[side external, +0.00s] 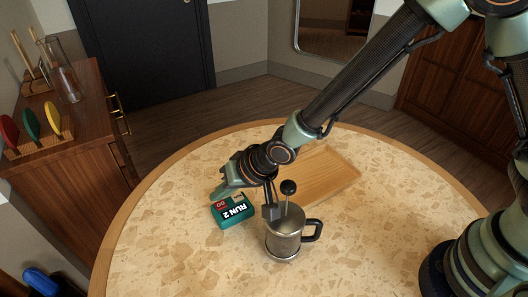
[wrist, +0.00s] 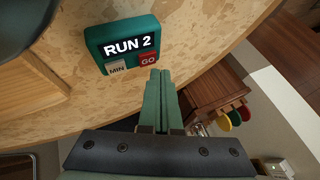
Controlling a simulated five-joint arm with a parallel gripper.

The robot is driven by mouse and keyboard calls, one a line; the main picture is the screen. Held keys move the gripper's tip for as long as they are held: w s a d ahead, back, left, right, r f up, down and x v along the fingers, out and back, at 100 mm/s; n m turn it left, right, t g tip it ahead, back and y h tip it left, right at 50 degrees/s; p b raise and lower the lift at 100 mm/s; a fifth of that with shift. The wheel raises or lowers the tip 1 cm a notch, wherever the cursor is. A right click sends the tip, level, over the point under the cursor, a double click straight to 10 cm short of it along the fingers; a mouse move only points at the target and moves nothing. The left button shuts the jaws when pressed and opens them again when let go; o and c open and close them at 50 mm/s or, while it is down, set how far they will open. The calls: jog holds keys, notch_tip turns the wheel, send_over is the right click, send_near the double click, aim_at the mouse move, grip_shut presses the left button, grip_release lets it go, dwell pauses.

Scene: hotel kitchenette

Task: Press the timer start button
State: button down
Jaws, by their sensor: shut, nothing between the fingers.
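The timer (side external: 232,216) is a teal box lying on the round table, with a dark display reading "RUN 2". In the wrist view the timer (wrist: 99,37) shows a pale MIN button (wrist: 117,67) and a red GO button (wrist: 148,59) below the display. My gripper (side external: 216,194) is shut and empty, its teal fingers pointing down at the timer's button side. In the wrist view the gripper's fingertips (wrist: 160,72) appear beside the lower right of the GO button. I cannot tell whether they touch it.
A metal press pot (side external: 284,238) with a black knob stands right of the timer, close to my wrist. A wooden tray (side external: 325,175) lies behind it. The speckled table (side external: 180,240) is clear at the left and front. A wooden cabinet (side external: 75,150) stands beyond its left edge.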

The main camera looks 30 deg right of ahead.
aim_at(222, 206)
jog(key=shift+r, duration=2.45)
jog(key=d+r+n+h, duration=0.1)
jog(key=d+r+h, duration=0.1)
jog(key=d+r, duration=1.1)
jog(key=s+d+r+h, duration=0.1)
jog(key=s+d, duration=0.5)
jog(key=d, duration=0.3)
jog(key=s+d+r+h, duration=0.1)
jog(key=s+d, duration=0.5)
jog(key=d, duration=0.3)
jog(key=shift+n, duration=0.3)
